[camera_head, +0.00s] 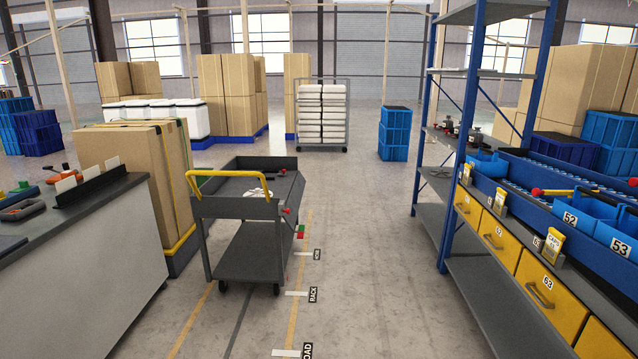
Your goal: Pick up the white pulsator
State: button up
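A small white object (258,193), possibly the white pulsator, lies on the top tray of a dark grey cart (235,207) left of the middle. It is too small to tell its exact shape. A dark item lies at the tray's far right corner. My gripper is not in view, so I cannot see how it stands to the cart.
A grey-topped bench (75,215) with tools stands at the left, beside large cardboard boxes (135,165). A blue-framed shelf (462,130) with yellow drawers (500,240) and blue bins fills the right. The floor (365,270) between cart and shelf is clear.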

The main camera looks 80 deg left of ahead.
aim_at(257, 193)
jog(key=u, duration=2.25)
